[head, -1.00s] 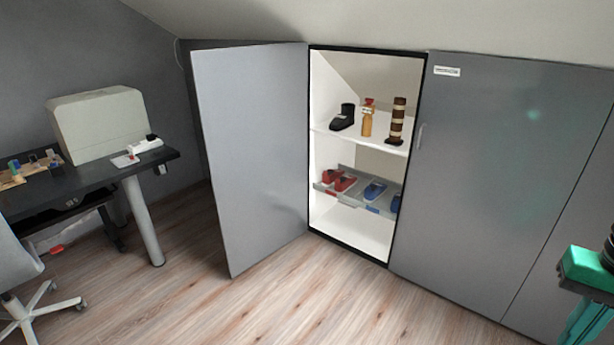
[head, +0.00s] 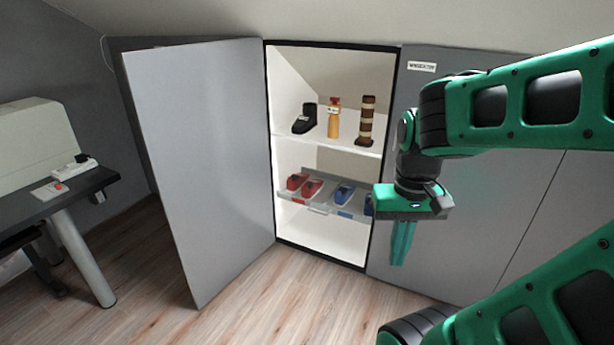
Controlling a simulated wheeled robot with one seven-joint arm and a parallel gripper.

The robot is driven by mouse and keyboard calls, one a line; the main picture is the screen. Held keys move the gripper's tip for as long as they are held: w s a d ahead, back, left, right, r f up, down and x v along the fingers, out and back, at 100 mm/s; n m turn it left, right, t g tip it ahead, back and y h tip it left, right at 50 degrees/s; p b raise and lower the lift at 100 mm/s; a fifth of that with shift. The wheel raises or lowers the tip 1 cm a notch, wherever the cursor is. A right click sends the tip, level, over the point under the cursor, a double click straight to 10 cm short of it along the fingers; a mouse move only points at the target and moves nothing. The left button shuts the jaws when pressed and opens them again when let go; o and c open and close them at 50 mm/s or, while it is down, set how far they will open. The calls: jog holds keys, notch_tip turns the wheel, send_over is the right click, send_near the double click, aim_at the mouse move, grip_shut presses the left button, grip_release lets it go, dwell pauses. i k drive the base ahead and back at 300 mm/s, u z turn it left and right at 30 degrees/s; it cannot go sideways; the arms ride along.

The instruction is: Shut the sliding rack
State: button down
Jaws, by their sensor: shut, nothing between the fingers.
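The sliding rack (head: 317,209) is a grey pull-out tray inside the open cupboard, below its upper shelf. It juts forward a little toward the cupboard opening. Red shoes (head: 304,186) sit on its left part and blue shoes (head: 344,193) on its right part. My gripper (head: 398,262) is shut and empty, pointing down in front of the closed grey door right of the opening. It appears apart from the rack.
The upper shelf (head: 350,146) holds a black boot (head: 305,118), an orange bottle (head: 334,120) and a brown striped boot (head: 367,121). The open left door (head: 205,165) stands out into the room. A desk (head: 60,200) is at the left. Wooden floor (head: 270,310) is clear in front.

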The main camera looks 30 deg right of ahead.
aim_at(330, 195)
jog(key=z, duration=0.45)
jog(key=i, duration=1.2)
jog(key=z, duration=0.7)
